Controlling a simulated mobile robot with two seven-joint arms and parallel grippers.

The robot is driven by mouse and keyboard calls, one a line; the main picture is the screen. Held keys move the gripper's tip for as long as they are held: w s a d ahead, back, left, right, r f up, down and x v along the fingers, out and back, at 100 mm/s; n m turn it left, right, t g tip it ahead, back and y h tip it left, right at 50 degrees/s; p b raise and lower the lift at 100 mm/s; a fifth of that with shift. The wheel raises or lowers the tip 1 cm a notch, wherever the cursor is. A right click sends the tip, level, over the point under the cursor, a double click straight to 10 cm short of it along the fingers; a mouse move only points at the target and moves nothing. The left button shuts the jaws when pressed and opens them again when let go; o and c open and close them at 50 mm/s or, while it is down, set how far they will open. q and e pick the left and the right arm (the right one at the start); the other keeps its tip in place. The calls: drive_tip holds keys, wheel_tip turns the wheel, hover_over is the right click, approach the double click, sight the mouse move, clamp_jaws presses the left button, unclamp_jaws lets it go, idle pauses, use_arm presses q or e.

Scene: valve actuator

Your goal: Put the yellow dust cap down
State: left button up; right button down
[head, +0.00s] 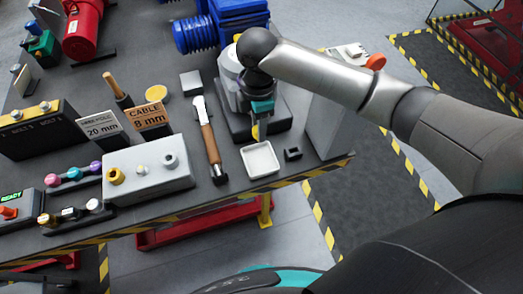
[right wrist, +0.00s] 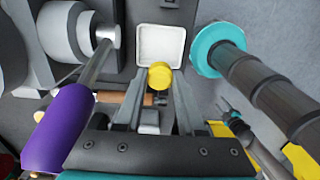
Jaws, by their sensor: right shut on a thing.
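My right gripper (head: 257,121) points down over the front right part of the table. It is shut on the yellow dust cap (right wrist: 160,74), which shows between the fingertips in the right wrist view. In the head view only a small part of the cap (head: 255,132) shows below the gripper. A shallow white square tray (head: 260,173) lies on the table just in front of the cap; it also shows in the right wrist view (right wrist: 146,60). The cap appears to be above the table, near the tray's edge.
A grey metal valve body (head: 229,64) stands behind the gripper. A grey block with fittings (head: 146,175) is further left.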

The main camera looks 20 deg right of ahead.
wheel_tip(320, 180, down, 12)
drive_tip(key=shift+r+b, duration=0.25)
drive_tip(key=shift+b, duration=0.5)
drive_tip(key=shift+d+f, duration=0.1)
drive_tip(key=c, duration=0.5)
unclamp_jaws()
wheel_tip(320, 180, up, 12)
drive_tip(key=shift+r+p, duration=0.15)
drive_tip(key=shift+p, duration=0.75)
